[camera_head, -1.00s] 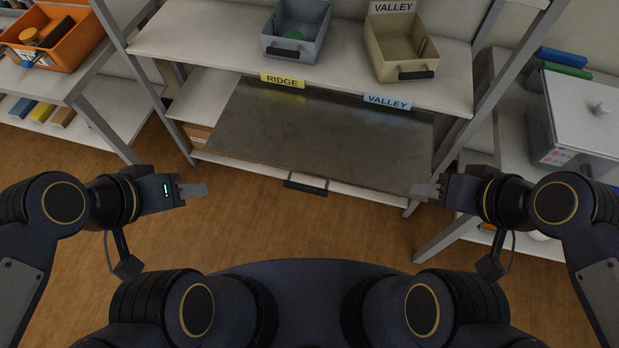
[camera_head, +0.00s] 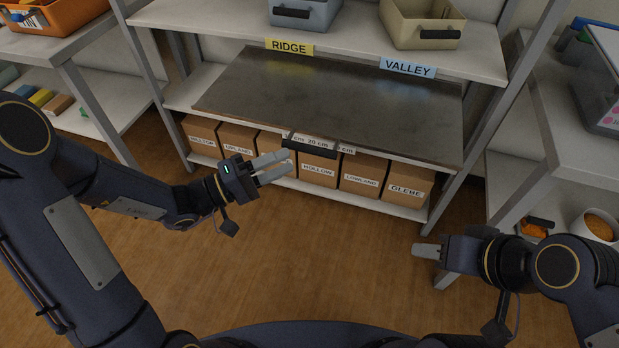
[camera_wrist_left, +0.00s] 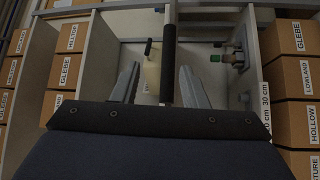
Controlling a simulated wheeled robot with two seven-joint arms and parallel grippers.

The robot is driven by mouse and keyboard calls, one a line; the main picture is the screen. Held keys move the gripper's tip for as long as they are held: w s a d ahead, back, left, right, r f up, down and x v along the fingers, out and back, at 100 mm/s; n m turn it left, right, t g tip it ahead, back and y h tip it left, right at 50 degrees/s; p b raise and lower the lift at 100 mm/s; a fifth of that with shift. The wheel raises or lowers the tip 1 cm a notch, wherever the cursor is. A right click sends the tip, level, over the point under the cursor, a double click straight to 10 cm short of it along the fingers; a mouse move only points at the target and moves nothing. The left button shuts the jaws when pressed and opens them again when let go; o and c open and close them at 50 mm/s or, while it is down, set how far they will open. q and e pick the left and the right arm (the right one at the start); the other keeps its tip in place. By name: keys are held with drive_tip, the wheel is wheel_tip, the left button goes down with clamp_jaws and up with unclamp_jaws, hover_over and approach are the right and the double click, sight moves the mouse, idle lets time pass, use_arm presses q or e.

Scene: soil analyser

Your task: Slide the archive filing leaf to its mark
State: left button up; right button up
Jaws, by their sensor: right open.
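The filing leaf appears to be the dark grey metal sheet (camera_head: 330,110) on the middle shelf level. A black bar handle (camera_head: 308,147) is at its front edge. White labels with cm marks (camera_head: 345,149) sit along that edge, partly hidden by the handle; "30 cm" (camera_wrist_left: 266,95) also shows in the left wrist view. My left gripper (camera_head: 289,161) is open just in front of and below the handle. In the left wrist view the black handle bar (camera_wrist_left: 169,62) lies in line between the spread fingers, not clasped. My right gripper (camera_head: 416,250) is open and empty, lower right of the leaf.
Several labelled cardboard boxes (camera_head: 318,170) stand on the shelf below the leaf. RIDGE (camera_head: 289,47) and VALLEY (camera_head: 408,67) tags mark the shelf above, which holds a grey bin (camera_head: 303,14) and a beige bin (camera_head: 424,32). Metal posts flank the rack. Open wooden floor lies in front.

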sight(312, 146)
use_arm(q)
drive_tip(key=shift+t, duration=0.4)
drive_tip(key=x, duration=0.2)
drive_tip(key=f+x, duration=0.1)
drive_tip(key=x, duration=0.2)
drive_tip(key=w+x, duration=0.1)
drive_tip(key=x, duration=0.1)
drive_tip(key=shift+w+d+f, duration=0.1)
drive_tip(key=shift+d+f, duration=0.05)
drive_tip(key=shift+d, duration=0.1)
drive_tip(key=shift+c, duration=0.2)
clamp_jaws()
